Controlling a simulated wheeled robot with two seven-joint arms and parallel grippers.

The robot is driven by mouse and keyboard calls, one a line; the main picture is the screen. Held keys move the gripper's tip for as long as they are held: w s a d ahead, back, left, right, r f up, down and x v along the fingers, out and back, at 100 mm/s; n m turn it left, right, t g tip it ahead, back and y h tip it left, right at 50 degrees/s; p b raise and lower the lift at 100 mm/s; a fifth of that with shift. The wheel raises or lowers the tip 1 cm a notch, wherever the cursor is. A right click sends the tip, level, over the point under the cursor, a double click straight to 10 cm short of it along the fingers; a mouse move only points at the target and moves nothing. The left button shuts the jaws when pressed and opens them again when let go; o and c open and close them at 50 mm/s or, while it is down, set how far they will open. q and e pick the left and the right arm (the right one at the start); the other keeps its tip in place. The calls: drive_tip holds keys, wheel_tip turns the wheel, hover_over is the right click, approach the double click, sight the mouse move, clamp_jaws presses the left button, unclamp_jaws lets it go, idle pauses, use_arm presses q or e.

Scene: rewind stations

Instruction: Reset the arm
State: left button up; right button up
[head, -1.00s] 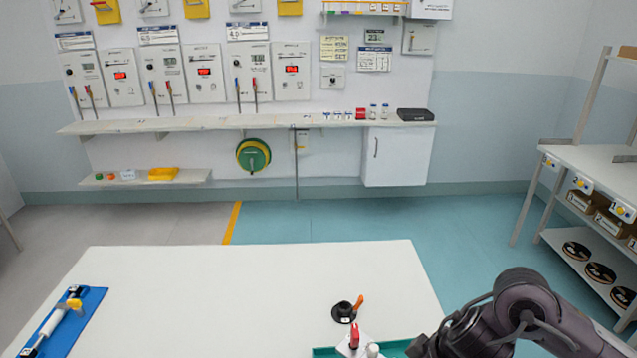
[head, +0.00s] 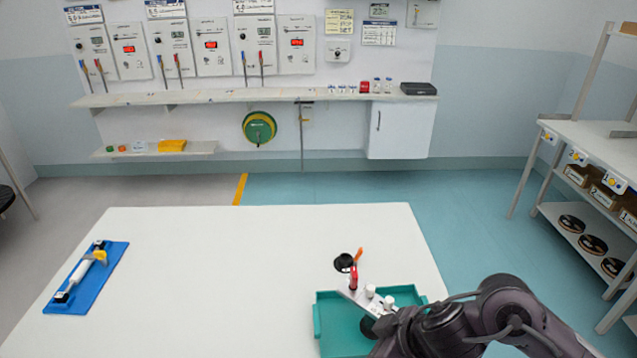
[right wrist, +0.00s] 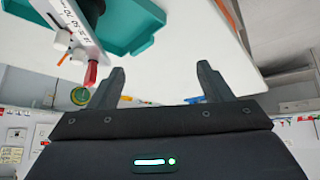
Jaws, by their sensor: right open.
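A pale metal device with a printed scale and a red-tipped part (head: 353,278) stands in a green tray (head: 318,322) at the table's right front. White knobs stand on it. In the right wrist view, the scaled bar (right wrist: 78,28) and its red tip (right wrist: 91,73) are at the upper left. My right gripper (right wrist: 161,84) is open and empty there, its fingers apart, with the red tip just left of the left finger. In the head view my right arm covers the tray's lower right, and its fingers are not distinct. My left gripper is not in view.
A black round piece with an orange-tipped part (head: 345,262) sits just behind the tray. A blue board (head: 70,298) with a white and yellow tool lies at the table's left. The white table (head: 220,270) is clear between them. A shelf rack (head: 590,150) stands at the right.

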drive_tip(key=a+r+m+t, duration=0.1)
drive_tip(key=a+r+t, duration=0.2)
drive_tip(key=a, duration=0.2)
drive_tip(key=s+d+f+m+g+h, duration=0.2)
drive_tip(key=s+d+f+m+h, duration=0.15)
drive_tip(key=s+d, duration=0.3)
drive_tip(key=s+d+f+m+g+h, duration=0.2)
drive_tip(key=s+d+f+m, duration=0.25)
drive_tip(key=d, duration=0.35)
wheel_tip(320, 180, down, 30)
drive_tip(key=s+g, duration=0.2)
drive_tip(key=s, duration=0.1)
drive_tip(key=s+d+f, duration=0.2)
drive_tip(key=s+f, duration=0.7)
drive_tip(key=s+d+f, duration=0.1)
drive_tip(key=s+f, duration=0.8)
drive_tip(key=s, duration=0.1)
drive_tip(key=shift+s+d+n+g, duration=0.2)
drive_tip(key=shift+d+n+g, duration=0.2)
